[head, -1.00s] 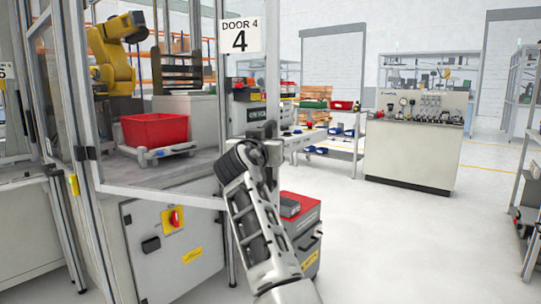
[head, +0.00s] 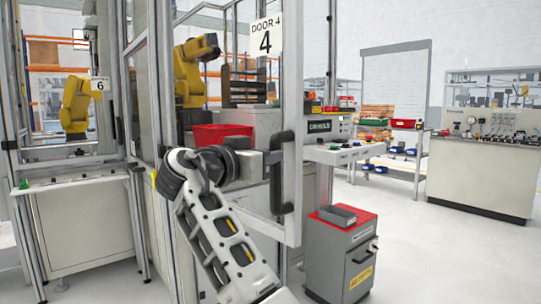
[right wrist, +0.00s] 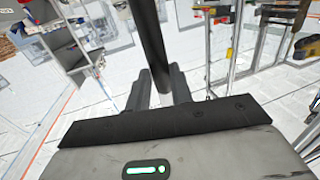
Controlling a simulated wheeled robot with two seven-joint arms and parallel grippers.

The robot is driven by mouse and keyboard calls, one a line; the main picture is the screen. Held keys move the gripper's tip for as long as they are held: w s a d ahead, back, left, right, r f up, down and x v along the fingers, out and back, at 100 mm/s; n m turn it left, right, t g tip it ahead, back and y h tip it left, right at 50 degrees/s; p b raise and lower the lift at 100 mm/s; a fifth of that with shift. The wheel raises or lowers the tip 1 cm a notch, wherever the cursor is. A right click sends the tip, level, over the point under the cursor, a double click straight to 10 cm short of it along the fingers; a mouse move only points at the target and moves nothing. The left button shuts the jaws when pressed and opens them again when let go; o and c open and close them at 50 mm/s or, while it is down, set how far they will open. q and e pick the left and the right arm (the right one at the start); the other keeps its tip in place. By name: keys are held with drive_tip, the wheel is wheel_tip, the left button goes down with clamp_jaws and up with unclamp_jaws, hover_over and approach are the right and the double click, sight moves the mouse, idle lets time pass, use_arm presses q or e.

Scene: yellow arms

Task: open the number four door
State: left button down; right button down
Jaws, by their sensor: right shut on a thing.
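The number four door (head: 291,90) is a clear panel in a grey metal frame, with a white "DOOR 4" sign (head: 265,38) near its top. Its dark vertical handle (head: 284,190) is on the frame's free-edge post. My right gripper (head: 274,158) is shut around the upper part of this handle. In the right wrist view, the handle (right wrist: 149,35) runs as a dark bar between the fingers of the gripper (right wrist: 159,88). The door's handle edge appears to stand out from the cell front. My left gripper is not in view.
A red bin (head: 218,135) and a yellow robot arm (head: 190,75) are in the cell. A red-topped grey cabinet (head: 342,255) stands close to the right of the door. Door 6's cell (head: 85,215) is at left. Open floor (head: 430,260) lies at right.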

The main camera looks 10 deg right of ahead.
drive_tip(key=shift+w+a+r+n+t+y, duration=0.2)
drive_tip(key=shift+a+t, duration=0.1)
drive_tip(key=shift+a, duration=0.1)
drive_tip(key=shift+w+a+r+n+t+y, duration=0.1)
drive_tip(key=shift+w+a+n+t, duration=0.1)
drive_tip(key=shift+a+t, duration=0.15)
drive_tip(key=c, duration=1.2)
unclamp_jaws()
drive_tip(key=shift+w+a+f, duration=0.2)
drive_tip(key=shift+c, duration=0.2)
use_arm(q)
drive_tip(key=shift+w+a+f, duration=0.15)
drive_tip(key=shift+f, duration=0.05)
use_arm(e)
drive_tip(key=v, duration=1.5)
drive_tip(key=shift+s+a+g, duration=0.2)
drive_tip(key=shift+a+g, duration=0.05)
drive_tip(key=shift+g, duration=0.1)
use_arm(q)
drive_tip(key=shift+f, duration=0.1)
